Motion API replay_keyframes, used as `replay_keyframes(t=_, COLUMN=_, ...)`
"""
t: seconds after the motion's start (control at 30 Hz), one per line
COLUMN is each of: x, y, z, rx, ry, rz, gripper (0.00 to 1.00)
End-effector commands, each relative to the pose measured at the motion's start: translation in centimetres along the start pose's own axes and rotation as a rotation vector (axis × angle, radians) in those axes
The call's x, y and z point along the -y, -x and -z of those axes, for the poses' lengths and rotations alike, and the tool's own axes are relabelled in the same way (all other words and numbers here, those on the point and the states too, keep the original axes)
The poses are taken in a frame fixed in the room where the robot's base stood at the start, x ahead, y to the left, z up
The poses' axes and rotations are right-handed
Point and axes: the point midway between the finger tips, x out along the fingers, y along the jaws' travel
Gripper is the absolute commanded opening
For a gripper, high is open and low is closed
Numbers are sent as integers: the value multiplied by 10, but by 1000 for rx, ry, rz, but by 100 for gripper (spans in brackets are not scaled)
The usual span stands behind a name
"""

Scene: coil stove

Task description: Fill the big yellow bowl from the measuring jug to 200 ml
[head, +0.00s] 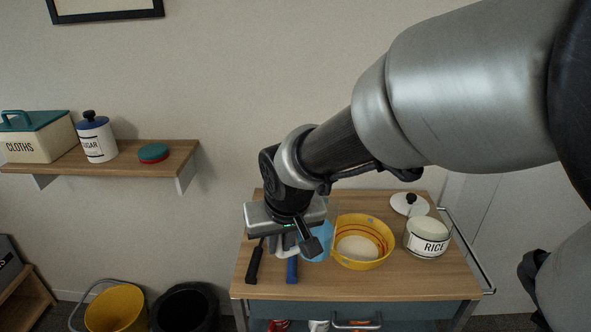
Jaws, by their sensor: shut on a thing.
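The big yellow bowl (346,260) stands on the wooden top of a cart, with darker rings inside and a pale whitish area at its bottom. My gripper (298,243) is just left of the bowl, over the cart top, and is shut. A light blue, partly see-through thing (320,243) shows between my gripper and the bowl; it looks like the measuring jug, held by my gripper. Most of it is hidden behind the gripper. Its fill level and any marks cannot be read.
An open jar labelled RICE (428,242) stands right of the bowl, its white lid (408,207) behind it. A black handle (254,264) and a blue handle (292,270) lie at the cart's left front. A metal rail (470,255) runs along its right side.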

Motion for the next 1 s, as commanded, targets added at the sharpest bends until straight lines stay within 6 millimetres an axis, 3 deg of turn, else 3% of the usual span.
replay_keyframes(t=0.47, x=-9, y=12, z=7, rx=19, ry=-51, rz=96, gripper=0)
replay_keyframes(t=1.0, x=-29, y=39, z=23, rx=71, ry=-166, rz=379, gripper=0)
